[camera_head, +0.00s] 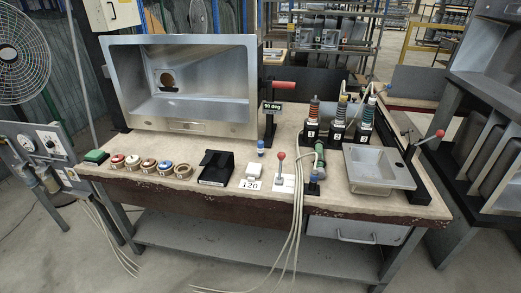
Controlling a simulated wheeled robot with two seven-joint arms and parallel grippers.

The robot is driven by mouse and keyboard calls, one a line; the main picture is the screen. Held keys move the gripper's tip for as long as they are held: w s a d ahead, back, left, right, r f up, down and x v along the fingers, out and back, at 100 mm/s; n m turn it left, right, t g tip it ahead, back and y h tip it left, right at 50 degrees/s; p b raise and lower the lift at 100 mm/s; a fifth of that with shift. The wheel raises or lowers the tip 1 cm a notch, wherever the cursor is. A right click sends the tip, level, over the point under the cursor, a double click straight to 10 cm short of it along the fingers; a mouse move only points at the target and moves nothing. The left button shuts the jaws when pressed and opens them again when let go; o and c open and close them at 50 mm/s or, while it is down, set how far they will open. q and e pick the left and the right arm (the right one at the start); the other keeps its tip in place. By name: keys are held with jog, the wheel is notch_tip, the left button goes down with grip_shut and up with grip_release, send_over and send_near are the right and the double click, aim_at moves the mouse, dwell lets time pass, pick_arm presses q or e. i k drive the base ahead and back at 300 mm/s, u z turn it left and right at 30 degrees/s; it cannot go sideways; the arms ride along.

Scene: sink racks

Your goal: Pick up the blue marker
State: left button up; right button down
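A small upright piece with a blue top (261,144) stands on the workbench, left of the foot of the red-handled lever. Another small blue piece (314,178) stands near the bench's front edge, below a green cylinder. Both are too small for me to tell which one is the blue marker. Neither of my grippers is in view, and nothing is seen touching either blue piece.
The workbench (330,204) carries a metal sink (180,122), several coils (335,120), a grey tray (378,166), a black box (216,166), round pieces (133,162) and a red-knobbed lever (281,157). Cables (297,215) hang over the front edge.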

aim_at(259, 143)
jog(key=k, duration=0.65)
jog(key=u, duration=0.55)
jog(key=i, duration=0.5)
jog(key=u, duration=1.1)
jog(key=i, duration=1.5)
jog(key=z, duration=1.1)
jog(key=i, duration=0.6)
jog(key=z, duration=0.7)
